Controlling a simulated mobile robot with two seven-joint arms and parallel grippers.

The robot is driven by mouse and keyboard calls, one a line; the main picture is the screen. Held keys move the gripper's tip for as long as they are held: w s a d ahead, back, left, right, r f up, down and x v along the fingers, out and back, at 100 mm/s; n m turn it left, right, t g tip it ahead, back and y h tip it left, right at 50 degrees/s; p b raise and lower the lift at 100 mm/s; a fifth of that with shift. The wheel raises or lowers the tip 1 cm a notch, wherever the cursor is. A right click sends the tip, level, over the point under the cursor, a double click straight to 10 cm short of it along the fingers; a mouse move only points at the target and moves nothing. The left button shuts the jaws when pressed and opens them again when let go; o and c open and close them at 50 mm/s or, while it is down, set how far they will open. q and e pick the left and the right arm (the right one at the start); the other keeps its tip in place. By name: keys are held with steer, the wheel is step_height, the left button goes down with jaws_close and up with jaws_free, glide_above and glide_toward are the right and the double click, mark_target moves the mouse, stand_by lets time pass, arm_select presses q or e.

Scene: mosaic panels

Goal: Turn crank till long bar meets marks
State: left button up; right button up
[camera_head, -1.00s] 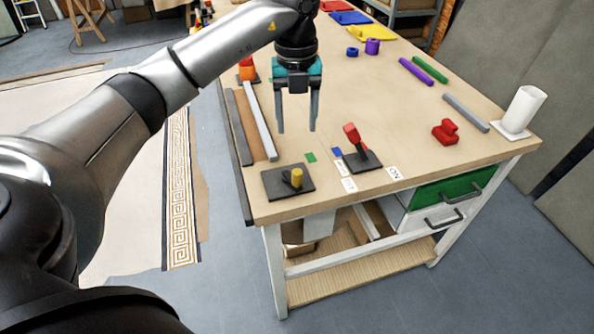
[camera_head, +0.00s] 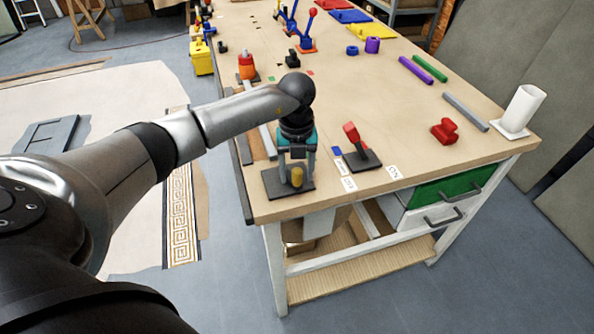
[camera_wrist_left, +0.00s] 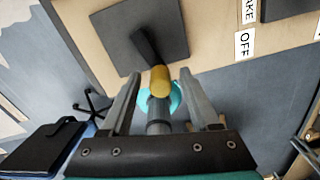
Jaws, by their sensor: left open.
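The crank has a yellow handle (camera_head: 297,177) on a dark arm over a dark square plate (camera_head: 271,184) at the table's near left corner. My left gripper (camera_head: 296,170) is open above the crank, pointing down. In the left wrist view, the yellow handle (camera_wrist_left: 160,80) lies between its two spread fingers, with the dark crank arm (camera_wrist_left: 146,46) beyond. A long pale grey bar (camera_head: 267,140) lies behind the gripper, partly hidden by my arm. I cannot tell whether it meets any marks. My right gripper is not in view.
A red lever (camera_head: 354,136) on a dark plate stands right of the crank, near ON and OFF labels.

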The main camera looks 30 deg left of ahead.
arm_select(q)
jaws_close()
stand_by(0.5)
